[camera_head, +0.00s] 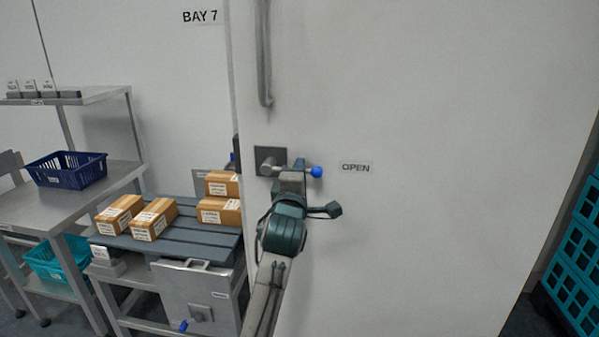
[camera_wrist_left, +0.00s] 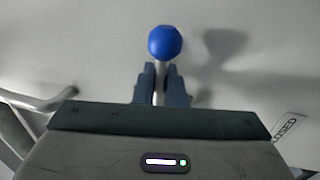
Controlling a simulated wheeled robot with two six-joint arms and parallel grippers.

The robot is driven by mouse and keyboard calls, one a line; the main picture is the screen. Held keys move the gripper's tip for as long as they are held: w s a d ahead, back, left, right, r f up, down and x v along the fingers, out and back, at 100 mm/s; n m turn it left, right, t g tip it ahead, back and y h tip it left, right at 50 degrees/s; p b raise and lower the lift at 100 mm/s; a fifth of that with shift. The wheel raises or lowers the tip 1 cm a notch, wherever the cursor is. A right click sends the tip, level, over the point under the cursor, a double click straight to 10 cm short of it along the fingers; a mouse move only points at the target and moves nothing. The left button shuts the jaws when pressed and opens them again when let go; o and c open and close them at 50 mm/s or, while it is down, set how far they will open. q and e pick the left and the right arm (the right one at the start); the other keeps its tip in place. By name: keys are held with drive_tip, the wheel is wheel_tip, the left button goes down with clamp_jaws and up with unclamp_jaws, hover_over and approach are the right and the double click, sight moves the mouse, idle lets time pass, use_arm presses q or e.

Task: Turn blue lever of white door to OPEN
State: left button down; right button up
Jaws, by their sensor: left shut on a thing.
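The white door (camera_head: 430,90) fills the middle and right of the head view. Its lever has a grey square plate (camera_head: 264,154) and a blue knob (camera_head: 316,172). The lever lies about level, with the knob to the right, beside the OPEN label (camera_head: 356,167). My left gripper (camera_head: 298,170) is shut on the lever's shaft just behind the knob and hides part of it. In the left wrist view the blue knob (camera_wrist_left: 165,42) sticks out past the two fingers, with the pale shaft between them. A partly cut-off CLOSED label (camera_wrist_left: 285,128) shows there. My right gripper is not in view.
A grey vertical handle (camera_head: 264,60) is above the lever. Left of the door, a slatted bench (camera_head: 190,250) carries several brown boxes. A metal shelf (camera_head: 110,175) with a dark blue basket (camera_head: 66,171) is farther left. Teal crates (camera_head: 575,250) stand at the right edge.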

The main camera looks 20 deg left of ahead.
use_arm(q)
drive_tip(key=c, duration=1.6)
unclamp_jaws()
drive_tip(key=shift+r, duration=0.1)
drive_tip(key=shift+s, duration=0.1)
